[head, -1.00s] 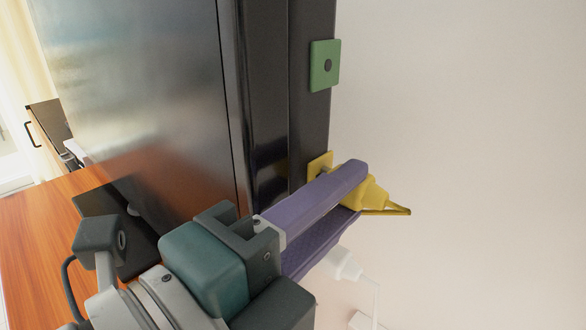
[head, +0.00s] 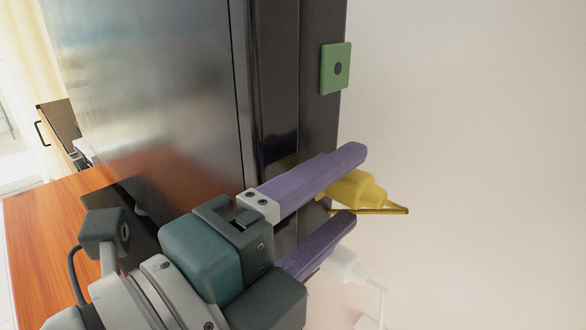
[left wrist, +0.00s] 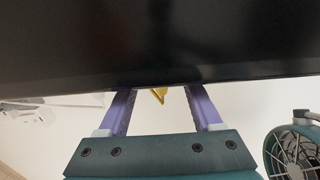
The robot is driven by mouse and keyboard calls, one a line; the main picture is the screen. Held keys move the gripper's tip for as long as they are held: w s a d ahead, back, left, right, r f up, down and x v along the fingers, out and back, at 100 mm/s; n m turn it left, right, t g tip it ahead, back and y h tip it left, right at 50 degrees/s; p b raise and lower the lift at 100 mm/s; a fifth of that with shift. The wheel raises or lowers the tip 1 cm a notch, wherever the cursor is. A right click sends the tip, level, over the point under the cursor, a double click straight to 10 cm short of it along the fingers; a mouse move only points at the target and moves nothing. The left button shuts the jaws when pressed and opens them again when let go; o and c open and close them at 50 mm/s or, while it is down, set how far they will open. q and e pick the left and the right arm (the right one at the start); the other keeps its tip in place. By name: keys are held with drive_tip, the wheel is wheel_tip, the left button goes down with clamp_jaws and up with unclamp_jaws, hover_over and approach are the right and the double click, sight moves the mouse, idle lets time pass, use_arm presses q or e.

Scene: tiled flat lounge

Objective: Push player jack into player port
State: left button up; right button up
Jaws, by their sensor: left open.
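A yellow jack (head: 352,188) with a thin cable loop sticks out from the edge of the dark panel (head: 318,120). Its inner end and any port behind it are hidden by my upper finger. My left gripper (head: 350,187) is open, its purple fingers apart above and below the yellow jack. Whether either finger touches it I cannot tell. In the left wrist view, the fingers (left wrist: 160,108) are spread with a bit of yellow (left wrist: 158,94) between them. A white jack (head: 343,265) with a cable sits below, partly behind the lower finger. My right gripper is out of view.
A wooden surface (head: 50,225) lies at the left. The space right of the panel is free before a plain pale wall (head: 480,120).

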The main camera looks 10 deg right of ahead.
use_arm(q)
drive_tip(key=v, duration=1)
drive_tip(key=s+d, duration=0.5)
drive_tip(key=s, duration=0.2)
drive_tip(key=shift+d+p, duration=0.3)
drive_tip(key=shift+p, duration=0.1)
idle(0.6)
